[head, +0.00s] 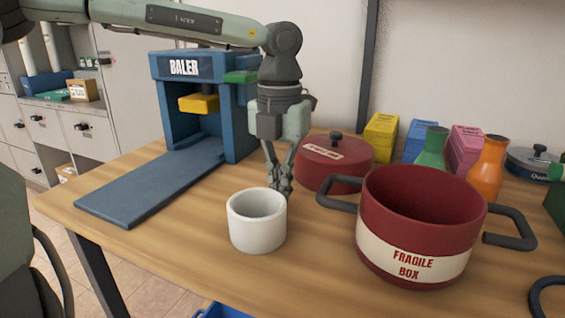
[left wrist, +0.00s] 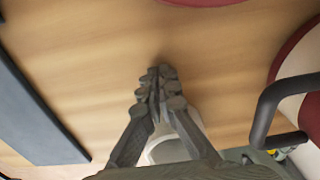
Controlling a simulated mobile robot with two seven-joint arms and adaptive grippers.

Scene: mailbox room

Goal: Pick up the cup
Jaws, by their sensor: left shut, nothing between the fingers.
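The white cup (head: 257,221) stands upright and empty on the wooden table, left of the red pot. My left gripper (head: 283,188) points down just behind the cup's far rim, with its fingers shut and nothing between them. In the left wrist view the shut fingertips (left wrist: 158,75) are over bare wood, and part of the cup (left wrist: 168,150) shows between and behind the fingers. I cannot tell whether the fingers touch the cup. My right gripper is not in view.
A red pot (head: 418,215) labelled "FRAGILE BOX" stands right of the cup, its handle near it. Its red lid (head: 330,165) lies behind. A blue baler (head: 205,100) with a flat plate (head: 150,185) is at left. Boxes and vases stand at back right.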

